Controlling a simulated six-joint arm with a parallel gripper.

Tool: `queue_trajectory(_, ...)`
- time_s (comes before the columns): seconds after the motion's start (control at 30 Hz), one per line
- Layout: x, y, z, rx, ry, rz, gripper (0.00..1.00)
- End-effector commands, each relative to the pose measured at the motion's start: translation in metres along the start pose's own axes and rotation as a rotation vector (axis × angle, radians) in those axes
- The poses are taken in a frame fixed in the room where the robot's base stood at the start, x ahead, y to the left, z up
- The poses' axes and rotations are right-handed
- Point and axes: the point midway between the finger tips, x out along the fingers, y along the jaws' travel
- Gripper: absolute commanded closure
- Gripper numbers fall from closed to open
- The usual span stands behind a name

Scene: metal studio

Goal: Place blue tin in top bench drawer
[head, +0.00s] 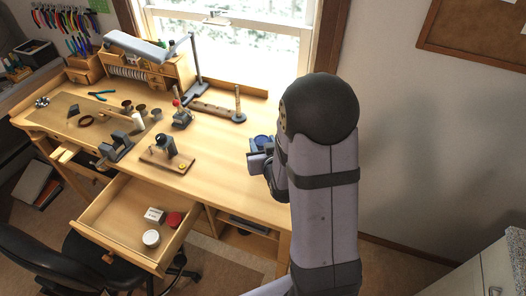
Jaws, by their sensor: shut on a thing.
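The blue tin (262,141) shows only in part at the right end of the wooden bench, beside my arm. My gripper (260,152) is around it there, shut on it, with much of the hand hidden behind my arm. I cannot tell whether the tin touches the bench top. The top bench drawer (113,233) is pulled out at the front of the bench, left of my gripper. In it lie a white box (155,215), a red tin (174,219) and a white round tin (151,239).
Small vises (115,147) and a wooden stand with a dark tool (167,161) stand on the bench behind the drawer. A desk lamp (195,66) and a bar with upright pegs (218,110) stand farther back. A black chair (40,262) is near the drawer's front left. The drawer's left part is bare.

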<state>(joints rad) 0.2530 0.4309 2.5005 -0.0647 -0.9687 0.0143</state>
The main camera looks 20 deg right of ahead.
Motion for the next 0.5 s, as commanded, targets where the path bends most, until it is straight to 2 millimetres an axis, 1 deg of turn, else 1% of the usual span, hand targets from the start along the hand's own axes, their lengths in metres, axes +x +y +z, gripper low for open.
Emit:
queue_trajectory(0.03,-0.002,0.000,-0.006,0.000,0.005,0.000,0.82)
queue_trajectory(0.2,-0.006,0.000,-0.017,0.000,0.002,0.000,0.82)
queue_trajectory(0.5,-0.009,0.000,-0.022,0.000,0.000,0.000,0.82)
